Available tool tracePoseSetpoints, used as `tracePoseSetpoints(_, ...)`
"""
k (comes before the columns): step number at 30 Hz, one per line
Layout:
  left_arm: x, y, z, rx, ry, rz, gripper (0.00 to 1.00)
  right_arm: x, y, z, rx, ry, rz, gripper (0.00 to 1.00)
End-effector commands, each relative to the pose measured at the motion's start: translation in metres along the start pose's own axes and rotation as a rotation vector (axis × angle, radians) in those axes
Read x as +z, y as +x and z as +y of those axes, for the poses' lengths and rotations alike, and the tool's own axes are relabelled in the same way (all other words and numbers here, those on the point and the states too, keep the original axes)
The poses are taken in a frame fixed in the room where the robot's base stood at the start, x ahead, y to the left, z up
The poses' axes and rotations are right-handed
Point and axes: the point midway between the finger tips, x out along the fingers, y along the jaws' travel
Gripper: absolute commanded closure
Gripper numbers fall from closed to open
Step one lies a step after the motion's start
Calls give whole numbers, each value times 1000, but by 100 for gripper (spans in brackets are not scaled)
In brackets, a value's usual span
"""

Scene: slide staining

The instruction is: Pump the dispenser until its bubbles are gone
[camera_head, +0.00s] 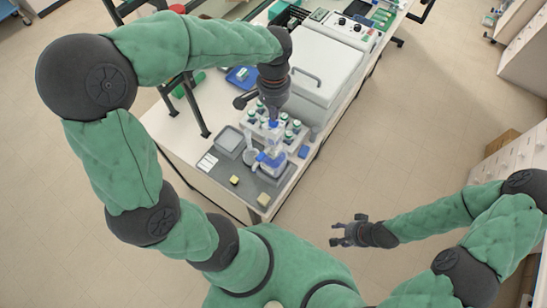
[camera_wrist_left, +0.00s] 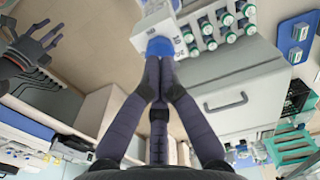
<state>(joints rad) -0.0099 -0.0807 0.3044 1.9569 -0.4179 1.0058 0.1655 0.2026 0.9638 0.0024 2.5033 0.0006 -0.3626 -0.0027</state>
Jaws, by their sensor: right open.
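The dispenser is a clear bottle (camera_head: 272,168) with a blue collar and a clear upper part topped by a blue knob (camera_head: 273,123). It stands upright on the grey mat at the bench's near end. My left gripper (camera_head: 272,112) points down from above, right over the knob. In the left wrist view its fingertips (camera_wrist_left: 160,62) are together at the blue knob (camera_wrist_left: 160,46), touching it or nearly so. Bubbles are too small to make out. My right gripper (camera_head: 350,233) is open and empty, away from the bench over the floor.
A rack of green-capped bottles (camera_head: 291,130) stands just behind the dispenser. A grey tray (camera_head: 230,139) lies to its left, with yellow blocks (camera_head: 264,200) in front. A large white machine (camera_head: 325,65) stands behind. The floor right of the bench is clear.

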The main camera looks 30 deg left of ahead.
Motion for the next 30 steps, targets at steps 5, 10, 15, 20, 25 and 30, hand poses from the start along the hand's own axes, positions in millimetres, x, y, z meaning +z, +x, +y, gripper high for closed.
tracePoseSetpoints(5,0,7,0,0,0,-1,100,0,5,2,0,0,0,48)
tracePoseSetpoints(10,0,12,0,0,0,-1,100,0,8,3,0,0,0,48)
tracePoseSetpoints(15,0,17,0,0,0,-1,100,0,12,4,0,0,0,48)
tracePoseSetpoints(20,0,22,0,0,0,-1,100,-1,16,6,0,0,0,48)
tracePoseSetpoints(25,0,27,0,0,0,-2,100,-1,19,7,0,0,0,48)
tracePoseSetpoints(30,1,33,0,0,0,-3,100,-1,23,8,0,0,0,48)
